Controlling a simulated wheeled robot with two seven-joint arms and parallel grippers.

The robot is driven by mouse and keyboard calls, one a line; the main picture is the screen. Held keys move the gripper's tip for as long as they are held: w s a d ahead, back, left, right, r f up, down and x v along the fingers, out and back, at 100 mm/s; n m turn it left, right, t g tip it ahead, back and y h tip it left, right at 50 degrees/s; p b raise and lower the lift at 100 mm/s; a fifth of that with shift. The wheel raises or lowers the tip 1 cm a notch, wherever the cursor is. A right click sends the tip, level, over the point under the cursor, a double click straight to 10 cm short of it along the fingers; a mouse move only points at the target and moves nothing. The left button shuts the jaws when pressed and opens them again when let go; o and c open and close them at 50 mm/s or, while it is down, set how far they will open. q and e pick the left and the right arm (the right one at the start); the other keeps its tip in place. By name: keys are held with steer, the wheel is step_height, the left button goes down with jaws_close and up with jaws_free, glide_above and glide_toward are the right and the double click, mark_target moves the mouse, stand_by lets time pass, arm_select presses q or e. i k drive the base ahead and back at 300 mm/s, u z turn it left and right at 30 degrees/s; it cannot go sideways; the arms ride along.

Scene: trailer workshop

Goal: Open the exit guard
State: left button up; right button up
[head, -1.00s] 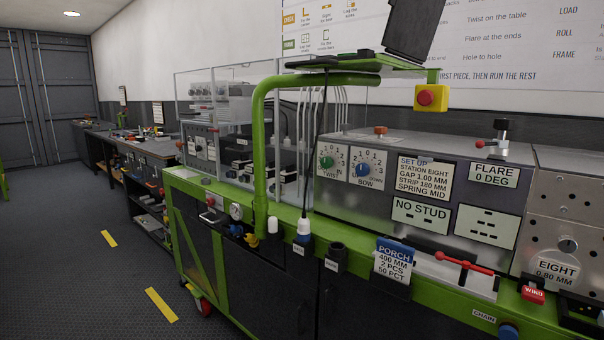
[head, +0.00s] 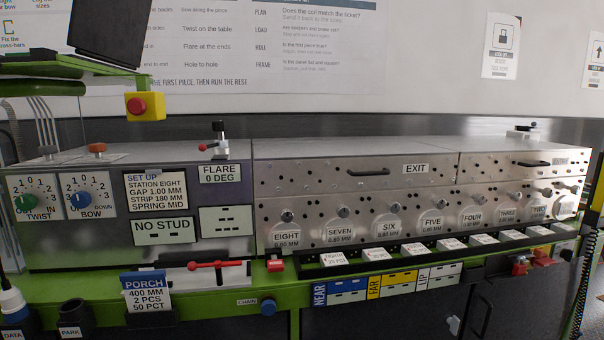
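The exit guard (head: 330,178) is a grey metal panel with small dark holes, labelled EXIT, on the upper front of the long machine in the head view. It has a dark bar handle (head: 368,172) left of the label. The panel sits flush with the machine front and looks shut. To its right is a second panel (head: 500,168) with its own dark handle and a label too small to read. Neither gripper shows in the head view.
Below the guard are numbered stations with knobs and a black rack (head: 340,268) of labelled blocks. A red lever (head: 205,265) and a PORCH card box (head: 146,292) stand out at the front left. A yellow box with a red button (head: 145,106) hangs at upper left.

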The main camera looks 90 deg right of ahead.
mark_target(285, 168)
steer(key=z, duration=2.75)
